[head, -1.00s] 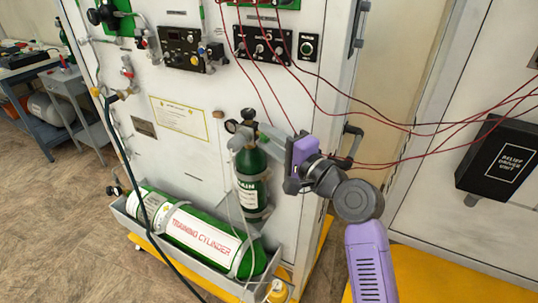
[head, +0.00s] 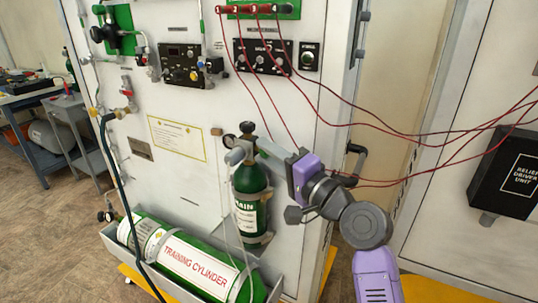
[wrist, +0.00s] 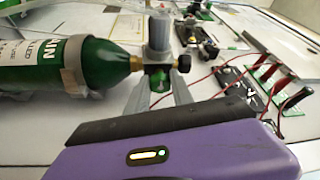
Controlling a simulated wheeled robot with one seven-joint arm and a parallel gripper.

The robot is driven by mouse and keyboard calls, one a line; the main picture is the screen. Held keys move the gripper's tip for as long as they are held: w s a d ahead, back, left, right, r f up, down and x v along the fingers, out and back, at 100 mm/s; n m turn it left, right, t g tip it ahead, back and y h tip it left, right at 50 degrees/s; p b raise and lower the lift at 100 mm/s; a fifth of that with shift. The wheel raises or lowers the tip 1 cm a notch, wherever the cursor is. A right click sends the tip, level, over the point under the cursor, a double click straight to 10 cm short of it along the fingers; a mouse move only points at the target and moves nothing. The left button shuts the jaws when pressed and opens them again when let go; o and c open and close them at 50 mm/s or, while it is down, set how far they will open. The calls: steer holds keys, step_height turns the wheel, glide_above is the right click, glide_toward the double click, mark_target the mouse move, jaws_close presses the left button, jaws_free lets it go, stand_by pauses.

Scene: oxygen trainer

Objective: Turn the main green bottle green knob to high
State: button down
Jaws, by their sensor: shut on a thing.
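The main green bottle (head: 250,190) stands upright, strapped to the white panel; its label reads "MAIN". In the wrist view the bottle (wrist: 105,63) appears on its side at the left. Its grey valve body (wrist: 159,33) joins the neck, with a brass fitting on one side. The small green knob (wrist: 158,82) is on the valve, between my fingertips. My gripper (wrist: 160,90) reaches the valve from the right and is shut on the knob. The knob's setting cannot be read.
A training cylinder (head: 200,266) lies in a tray below the bottle. Red cables (head: 345,125) run above my arm to the right. A black handle (head: 355,155) and a black relief driver unit (head: 512,170) are at the right.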

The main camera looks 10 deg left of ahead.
steer(key=shift+f, duration=0.1)
steer(key=c, duration=1.1)
jaws_free()
steer(key=v, duration=0.7)
steer(key=shift+s+d, duration=0.2)
steer(key=shift+d, duration=0.1)
